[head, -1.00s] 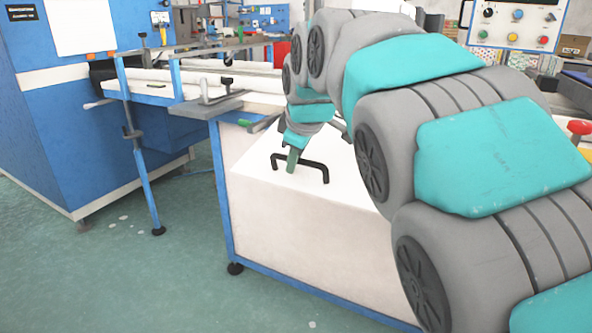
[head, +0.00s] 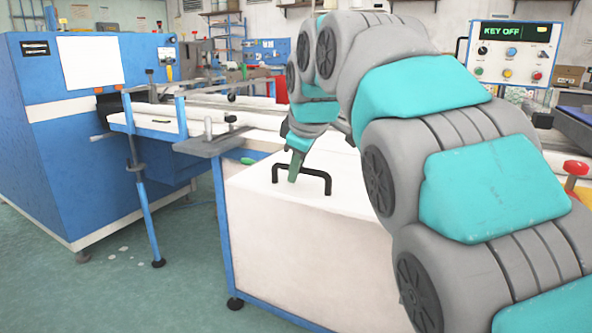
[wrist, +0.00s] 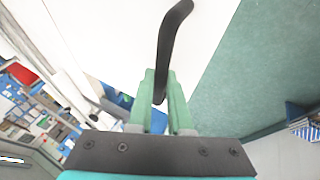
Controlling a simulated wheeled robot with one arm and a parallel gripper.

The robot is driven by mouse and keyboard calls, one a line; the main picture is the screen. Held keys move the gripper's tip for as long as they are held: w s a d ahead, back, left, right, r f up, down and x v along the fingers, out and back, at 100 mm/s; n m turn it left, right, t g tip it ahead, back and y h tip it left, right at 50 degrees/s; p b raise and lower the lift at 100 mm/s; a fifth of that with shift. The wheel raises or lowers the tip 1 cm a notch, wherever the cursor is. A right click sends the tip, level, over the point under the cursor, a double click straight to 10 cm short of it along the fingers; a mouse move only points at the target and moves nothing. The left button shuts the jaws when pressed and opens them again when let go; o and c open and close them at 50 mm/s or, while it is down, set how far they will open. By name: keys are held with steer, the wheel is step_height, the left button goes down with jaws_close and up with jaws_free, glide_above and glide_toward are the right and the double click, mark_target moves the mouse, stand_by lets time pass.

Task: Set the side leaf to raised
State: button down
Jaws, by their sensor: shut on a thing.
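The side leaf (head: 345,197) is a white panel at the near end of the blue-framed table. It looks close to level in the head view, though I cannot tell its exact angle. A black bar handle (head: 319,174) stands on it near its left end. My gripper (head: 293,174) reaches down to this handle, its green fingers shut on the bar. In the wrist view, my gripper (wrist: 161,88) has the black handle (wrist: 171,38) between its two fingers, with the white leaf behind. My arm hides the right part of the leaf.
A blue machine (head: 75,160) stands at the left, with a white shelf (head: 150,130) on a blue leg. A grey clamp bar (head: 210,143) lies left of the leaf. A control panel reading KEY OFF (head: 510,55) is at the back right.

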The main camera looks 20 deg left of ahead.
steer(key=shift+w+r, duration=0.15)
steer(key=shift+r, duration=0.05)
steer(key=c, duration=0.8)
jaws_free()
steer(key=shift+f, duration=0.15)
steer(key=shift+c, duration=0.2)
steer(key=v, duration=0.7)
steer(key=shift+r, duration=0.35)
steer(key=shift+d, duration=0.15)
